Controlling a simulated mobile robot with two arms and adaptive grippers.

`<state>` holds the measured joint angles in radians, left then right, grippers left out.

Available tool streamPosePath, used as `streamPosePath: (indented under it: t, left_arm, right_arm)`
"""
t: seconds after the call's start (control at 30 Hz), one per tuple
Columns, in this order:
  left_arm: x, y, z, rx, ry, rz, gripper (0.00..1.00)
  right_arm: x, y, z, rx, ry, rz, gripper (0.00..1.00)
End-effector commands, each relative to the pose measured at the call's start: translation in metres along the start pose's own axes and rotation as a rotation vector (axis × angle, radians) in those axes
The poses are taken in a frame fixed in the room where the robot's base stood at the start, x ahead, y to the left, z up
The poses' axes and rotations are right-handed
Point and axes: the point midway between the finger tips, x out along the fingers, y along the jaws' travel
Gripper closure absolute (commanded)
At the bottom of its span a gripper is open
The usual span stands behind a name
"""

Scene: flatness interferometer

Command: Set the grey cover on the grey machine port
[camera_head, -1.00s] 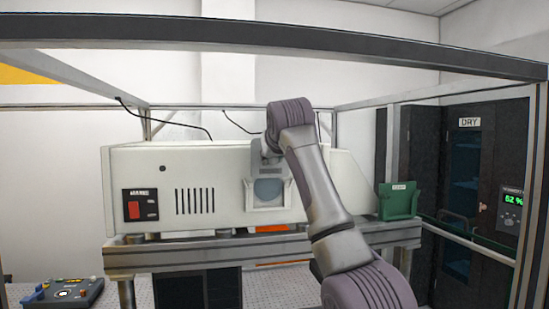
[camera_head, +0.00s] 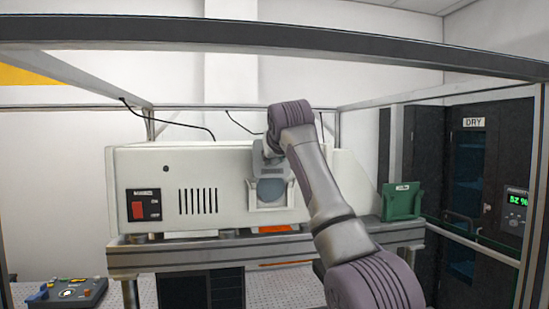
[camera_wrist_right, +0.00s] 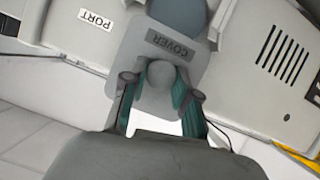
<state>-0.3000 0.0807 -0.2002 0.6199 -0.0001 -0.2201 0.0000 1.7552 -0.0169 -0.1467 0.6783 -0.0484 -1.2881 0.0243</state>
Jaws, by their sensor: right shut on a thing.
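The grey cover (camera_wrist_right: 132,42), labelled COVER, is a flat plate with a round knob. My right gripper (camera_wrist_right: 160,84) is shut on the knob, one finger on each side. In the head view, the cover (camera_head: 268,171) hangs upright at the front of the white machine, mostly behind the gripper. The machine port shows as a round blue-grey face (camera_head: 271,190) in a pale bracket (camera_head: 271,207). The cover's edge lies just above or over this face; I cannot tell whether it touches the bracket. My left gripper is not in view.
The white machine (camera_head: 228,170) stands on a grey bench (camera_head: 180,253). A green holder (camera_head: 401,203) stands to the right. A control box (camera_head: 70,292) lies low at left. Frame bars (camera_head: 400,52) cross above, and a dark dry cabinet (camera_head: 470,180) stands at far right.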

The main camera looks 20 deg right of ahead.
Motion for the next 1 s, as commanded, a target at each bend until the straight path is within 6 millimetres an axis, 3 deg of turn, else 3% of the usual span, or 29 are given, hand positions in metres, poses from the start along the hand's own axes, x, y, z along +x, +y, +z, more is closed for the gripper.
streamPosePath:
  t: [1.0]
  left_arm:
    - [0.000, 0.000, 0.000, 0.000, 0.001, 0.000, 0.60]
  right_arm:
    - [0.025, 0.004, -0.008, 0.000, 0.003, 0.000, 1.00]
